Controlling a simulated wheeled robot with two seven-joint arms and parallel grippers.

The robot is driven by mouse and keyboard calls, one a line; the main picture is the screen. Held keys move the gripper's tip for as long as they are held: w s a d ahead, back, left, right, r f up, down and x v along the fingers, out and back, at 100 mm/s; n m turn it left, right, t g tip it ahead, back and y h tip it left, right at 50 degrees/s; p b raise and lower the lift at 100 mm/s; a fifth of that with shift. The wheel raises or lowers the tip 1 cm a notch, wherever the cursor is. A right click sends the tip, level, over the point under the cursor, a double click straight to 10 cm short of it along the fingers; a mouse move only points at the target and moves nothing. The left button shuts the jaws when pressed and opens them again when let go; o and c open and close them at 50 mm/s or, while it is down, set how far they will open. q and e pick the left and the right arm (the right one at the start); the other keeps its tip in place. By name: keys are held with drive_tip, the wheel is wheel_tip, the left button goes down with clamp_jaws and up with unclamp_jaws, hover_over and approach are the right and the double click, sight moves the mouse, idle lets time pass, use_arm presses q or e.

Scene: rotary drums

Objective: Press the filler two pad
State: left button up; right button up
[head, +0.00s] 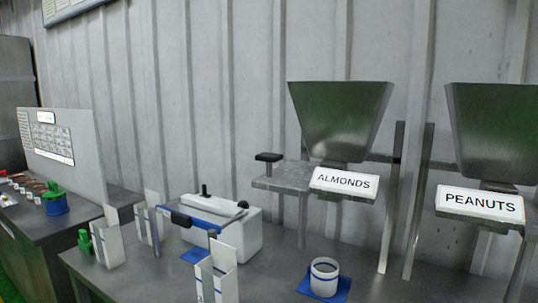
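Two metal hoppers stand against the wall: one labelled ALMONDS (341,112) and one labelled PEANUTS (503,125). No number shows on either, so I cannot tell which is filler two. A small black pad (269,157) sits on a stem above the metal shelf (283,177), left of the almonds hopper. No such pad shows beside the peanuts hopper. A white cup (324,271) with blue bands stands on a blue mat (341,290) below the almonds hopper. Neither of my grippers is in view.
A white machine (239,229) with a black-knobbed lid stands on the dark table (275,275). Open white cartons (217,281) stand in front and left of it. A second bench (60,225) at left holds a board (65,150) and small coloured items.

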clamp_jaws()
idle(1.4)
